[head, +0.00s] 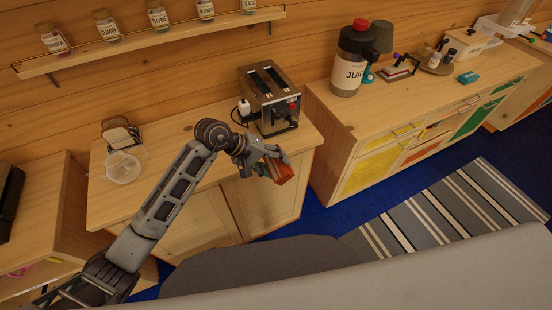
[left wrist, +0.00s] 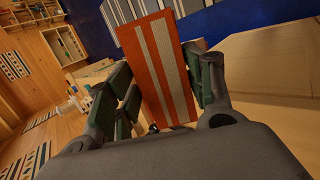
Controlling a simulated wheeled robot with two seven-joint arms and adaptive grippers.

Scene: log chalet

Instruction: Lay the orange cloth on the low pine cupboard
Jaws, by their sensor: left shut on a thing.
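The orange cloth (head: 282,174) is a folded flat piece, held at the front edge of the low pine cupboard (head: 168,138) with plain doors. My left gripper (head: 272,164) is shut on the cloth, just in front of the toaster. In the left wrist view the cloth (left wrist: 138,62) shows two pale stripes and stands out between the two fingers (left wrist: 165,92). Whether it touches the cupboard is unclear. My right gripper is not in view.
Bare wood lies between. A second cabinet (head: 400,110) with coloured fronts holds a juice jug (head: 350,70). A striped rug (head: 440,215) lies right.

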